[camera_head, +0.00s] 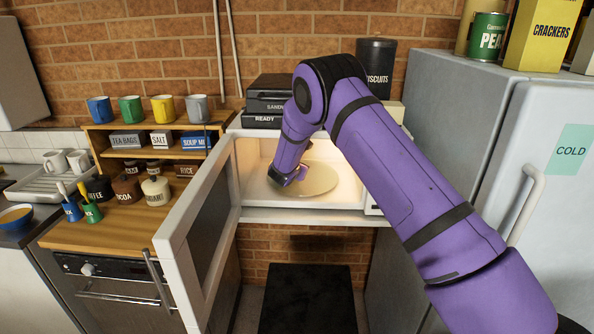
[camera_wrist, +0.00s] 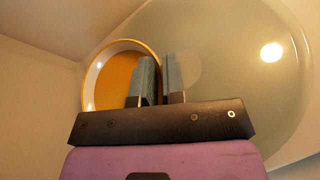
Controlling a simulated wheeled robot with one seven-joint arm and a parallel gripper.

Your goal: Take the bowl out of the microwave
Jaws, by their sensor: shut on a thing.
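The microwave (camera_head: 300,216) stands open and lit, its door (camera_head: 198,235) swung out to the left. A round pale turntable (camera_head: 322,181) lies inside. My gripper (camera_head: 287,180) reaches into the cavity. In the wrist view, a bowl (camera_wrist: 112,80) with an orange inside and a pale rim sits to the left, over the turntable's edge. My gripper's fingers (camera_wrist: 163,65) are shut across the bowl's right wall, one finger inside the bowl and one outside. In the head view my arm hides most of the bowl. I cannot tell whether the bowl touches the turntable.
The open door stands close on the left of my arm. The fridge (camera_head: 475,130) stands to the right. A wooden shelf unit (camera_head: 150,204) with mugs and jars is on the left. Another bowl, blue with yellow inside (camera_head: 15,216), sits on the far-left counter.

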